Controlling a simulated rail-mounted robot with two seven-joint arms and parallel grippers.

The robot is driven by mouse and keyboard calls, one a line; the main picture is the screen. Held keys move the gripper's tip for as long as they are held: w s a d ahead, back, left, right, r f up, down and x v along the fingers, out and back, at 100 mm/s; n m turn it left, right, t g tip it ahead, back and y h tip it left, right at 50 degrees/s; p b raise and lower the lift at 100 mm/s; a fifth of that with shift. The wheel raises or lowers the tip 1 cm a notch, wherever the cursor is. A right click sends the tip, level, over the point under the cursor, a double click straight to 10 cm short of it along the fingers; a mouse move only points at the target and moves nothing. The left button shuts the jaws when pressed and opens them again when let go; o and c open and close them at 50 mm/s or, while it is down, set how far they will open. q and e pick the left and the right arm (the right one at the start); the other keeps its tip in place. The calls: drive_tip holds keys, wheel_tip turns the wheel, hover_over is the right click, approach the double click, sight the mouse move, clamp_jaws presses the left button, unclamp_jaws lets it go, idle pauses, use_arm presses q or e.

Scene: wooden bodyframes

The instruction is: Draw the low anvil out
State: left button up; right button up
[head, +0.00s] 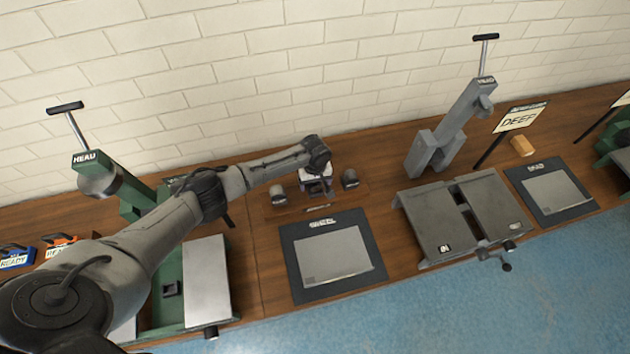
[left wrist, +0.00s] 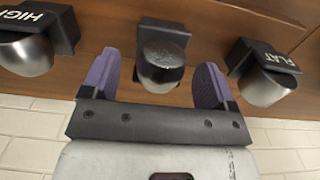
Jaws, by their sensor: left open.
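In the left wrist view, a rounded metal anvil (left wrist: 161,68) with a dark holder stands at the rack's middle place, between the two purple fingers of my left gripper (left wrist: 157,84). Its label is not readable, so I cannot confirm that it is the low one. The gripper is open, with a gap visible on each side of the anvil. In the head view my left gripper (head: 317,184) is over the middle of the wooden rack (head: 335,203) and largely hides the middle anvil. My right gripper is not in view.
The anvil marked HIGH (left wrist: 28,50) and the anvil marked FLAT (left wrist: 265,75) stand close on either side. A dark mat with a grey panel (head: 335,255) lies in front of the rack. A green machine (head: 165,305) and a grey stand (head: 440,145) flank the area.

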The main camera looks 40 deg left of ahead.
use_arm(q)
drive_tip(key=shift+r, duration=0.2)
wheel_tip(320, 180, up, 13)
drive_tip(key=p, duration=0.1)
drive_tip(key=shift+r, duration=0.2)
idle(0.8)
